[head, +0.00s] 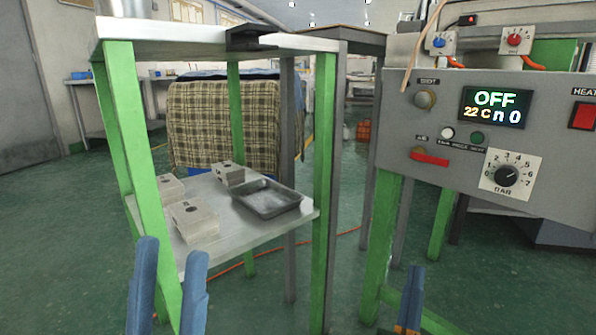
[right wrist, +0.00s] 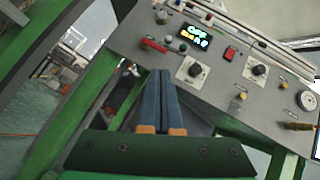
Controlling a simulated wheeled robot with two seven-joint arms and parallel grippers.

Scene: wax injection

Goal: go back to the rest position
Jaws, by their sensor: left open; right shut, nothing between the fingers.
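My left gripper (head: 168,288) is at the bottom left of the head view, in front of the green-legged table. Its two blue fingers stand apart with nothing between them. My right gripper (head: 411,300) shows at the bottom right of the head view, below the control panel. In the right wrist view its blue fingers (right wrist: 159,100) are together and hold nothing. They point towards the grey control panel (right wrist: 215,75). Both grippers look clear of the table and panel, though the exact gap to the panel is hard to tell.
The green-legged table has a lower shelf (head: 262,222) with grey blocks (head: 195,220) and a dark metal tray (head: 267,198). The control panel (head: 450,130) stands at the right on green legs, its display reading OFF.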

